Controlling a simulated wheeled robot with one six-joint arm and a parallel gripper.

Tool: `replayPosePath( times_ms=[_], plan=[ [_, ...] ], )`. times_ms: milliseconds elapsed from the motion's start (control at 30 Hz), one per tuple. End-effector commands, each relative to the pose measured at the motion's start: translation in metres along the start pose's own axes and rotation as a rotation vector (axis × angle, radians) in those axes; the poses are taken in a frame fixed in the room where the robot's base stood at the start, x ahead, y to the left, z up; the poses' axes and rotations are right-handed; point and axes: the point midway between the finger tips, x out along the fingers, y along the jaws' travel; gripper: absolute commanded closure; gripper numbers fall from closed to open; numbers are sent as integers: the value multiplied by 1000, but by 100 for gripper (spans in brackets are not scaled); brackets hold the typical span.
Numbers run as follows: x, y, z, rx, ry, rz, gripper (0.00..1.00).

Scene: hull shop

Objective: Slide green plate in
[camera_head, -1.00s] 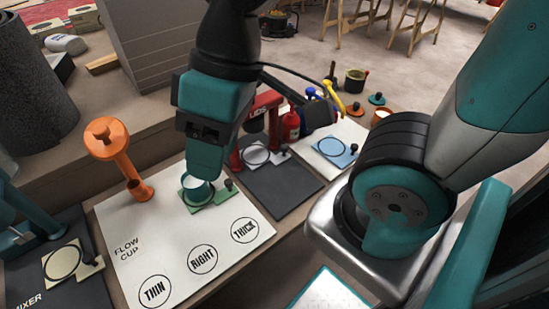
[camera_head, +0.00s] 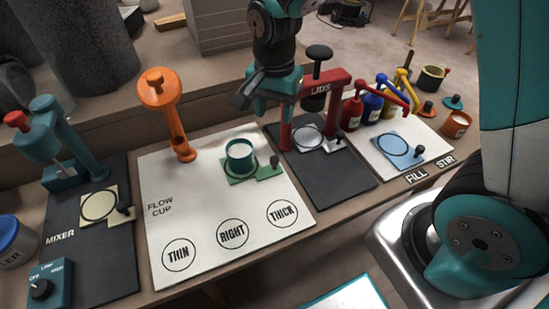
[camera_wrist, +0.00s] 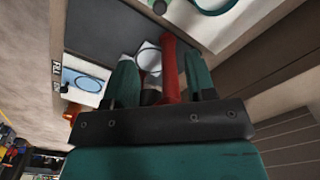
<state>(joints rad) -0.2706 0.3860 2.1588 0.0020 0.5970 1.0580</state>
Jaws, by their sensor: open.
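The green plate (camera_head: 268,172) lies on the white flow cup board, right of the orange flow cup stand (camera_head: 165,100). It has a dark knob at its right end. A teal cup (camera_head: 239,160) with white contents stands upright on the plate's left part. My gripper (camera_head: 262,102) is above and behind the cup, apart from it, near the red lids stand (camera_head: 336,90). In the wrist view my gripper (camera_wrist: 162,78) is open, with the red post of the lids stand showing between and beyond its fingers. A teal rim (camera_wrist: 205,8) shows at the top edge there, probably the cup.
The white board (camera_head: 205,205) has THIN, RIGHT and THICK circles in front, all empty. The mixer with a cream plate (camera_head: 98,206) stands left. A blue plate (camera_head: 400,145) and several coloured bottles are right. An orange pot (camera_head: 455,125) stands at the far right.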

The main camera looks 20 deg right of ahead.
Motion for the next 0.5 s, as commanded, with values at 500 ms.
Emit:
replayPosePath(
  times_ms=[500],
  plan=[
    [118, 1, 1, -3, -3, 2, 50]
  ],
)
